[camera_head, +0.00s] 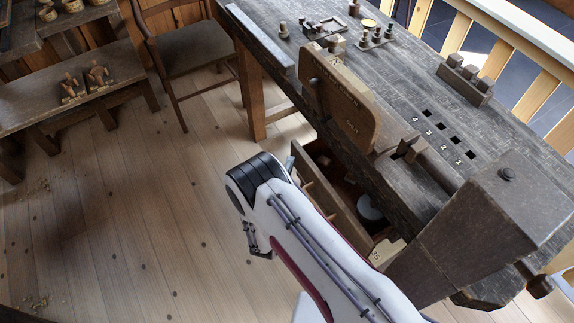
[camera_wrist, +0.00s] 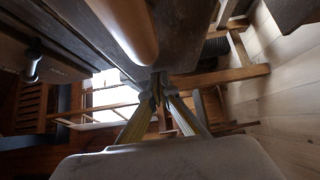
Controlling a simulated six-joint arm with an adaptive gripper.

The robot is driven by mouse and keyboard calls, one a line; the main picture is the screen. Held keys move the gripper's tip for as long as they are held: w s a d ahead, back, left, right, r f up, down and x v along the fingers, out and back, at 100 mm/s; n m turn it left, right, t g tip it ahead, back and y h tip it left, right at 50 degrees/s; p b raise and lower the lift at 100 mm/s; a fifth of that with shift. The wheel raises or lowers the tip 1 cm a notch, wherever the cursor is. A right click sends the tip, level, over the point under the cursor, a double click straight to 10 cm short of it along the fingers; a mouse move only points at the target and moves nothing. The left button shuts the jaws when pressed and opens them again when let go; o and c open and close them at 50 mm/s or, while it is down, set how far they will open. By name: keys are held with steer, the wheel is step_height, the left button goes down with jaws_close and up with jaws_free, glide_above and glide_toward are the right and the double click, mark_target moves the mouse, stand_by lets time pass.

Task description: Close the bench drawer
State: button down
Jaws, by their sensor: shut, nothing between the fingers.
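The bench drawer stands open beneath the workbench (camera_head: 400,90) in the head view. Its wooden front panel (camera_head: 322,200) is pulled out to the left, away from the bench. A pale round thing (camera_head: 369,207) shows inside, and part of the drawer is hidden by my white arm. My gripper (camera_wrist: 159,77) is shut and empty in the wrist view, its fingertips together. In the head view my arm reaches to the outer side of the drawer front. I cannot tell whether the gripper touches the drawer.
A wooden board (camera_head: 338,100) is held on the bench's near side above the drawer. A vise block (camera_head: 490,215) stands at the right. A chair (camera_head: 195,55) and a low bench (camera_head: 80,95) stand at the left. The floor (camera_head: 130,220) left of my arm is mostly clear.

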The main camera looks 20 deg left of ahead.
mark_target(300, 164)
steer(key=shift+w+d, duration=3.2)
steer(key=shift+d, duration=0.1)
steer(key=shift+s+a, duration=0.4)
steer(key=shift+a, duration=0.05)
steer(key=s+a, duration=0.2)
steer(key=s, duration=0.1)
steer(key=shift+a, duration=0.35)
steer(key=s, duration=0.7)
steer(key=shift+s, duration=1.2)
